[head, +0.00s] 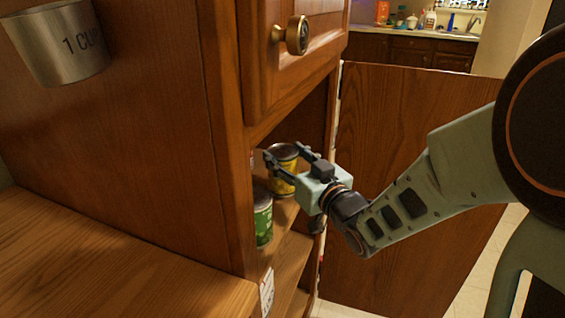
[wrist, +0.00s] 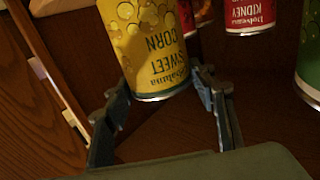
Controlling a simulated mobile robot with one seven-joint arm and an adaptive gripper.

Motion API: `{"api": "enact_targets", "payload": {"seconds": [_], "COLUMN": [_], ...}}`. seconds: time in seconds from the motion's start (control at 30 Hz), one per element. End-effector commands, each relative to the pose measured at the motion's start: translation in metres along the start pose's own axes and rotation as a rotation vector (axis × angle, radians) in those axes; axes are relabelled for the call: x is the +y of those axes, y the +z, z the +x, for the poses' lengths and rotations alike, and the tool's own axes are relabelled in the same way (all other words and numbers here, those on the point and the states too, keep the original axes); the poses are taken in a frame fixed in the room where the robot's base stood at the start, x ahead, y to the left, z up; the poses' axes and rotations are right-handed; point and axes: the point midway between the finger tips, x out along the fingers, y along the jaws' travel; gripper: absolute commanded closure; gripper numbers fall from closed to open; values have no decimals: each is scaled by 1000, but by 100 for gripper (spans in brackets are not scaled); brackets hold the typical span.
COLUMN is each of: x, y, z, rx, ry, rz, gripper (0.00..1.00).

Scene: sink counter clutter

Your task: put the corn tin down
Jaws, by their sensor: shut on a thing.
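The yellow corn tin (head: 285,180) is inside the open wooden cabinet, above or on its shelf (head: 285,210). I cannot tell whether its base touches the shelf. My gripper (head: 284,153) reaches in from the right, with its fingers on either side of the tin. In the wrist view the corn tin (wrist: 155,48) shows its "Sweet Corn" label upside down, between the fingers of my gripper (wrist: 164,80). The gripper is shut on the corn tin.
A green tin (head: 263,218) stands at the shelf's front left, close to the corn tin. A red kidney bean tin (wrist: 249,14) shows in the wrist view. The cabinet door (head: 400,190) stands open at right; a drawer (head: 290,50) is above the opening.

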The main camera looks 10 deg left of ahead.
Motion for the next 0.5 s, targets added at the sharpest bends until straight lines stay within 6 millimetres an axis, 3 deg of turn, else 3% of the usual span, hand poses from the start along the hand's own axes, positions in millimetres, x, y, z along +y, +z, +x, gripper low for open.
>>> {"api": "enact_targets", "payload": {"seconds": [0.07, 0.5], "x": [1, 1], "y": [13, 16], "z": [-4, -5], "rx": [3, 6], "ry": [0, 0], "rz": [-1, -1], "gripper": [89, 89]}}
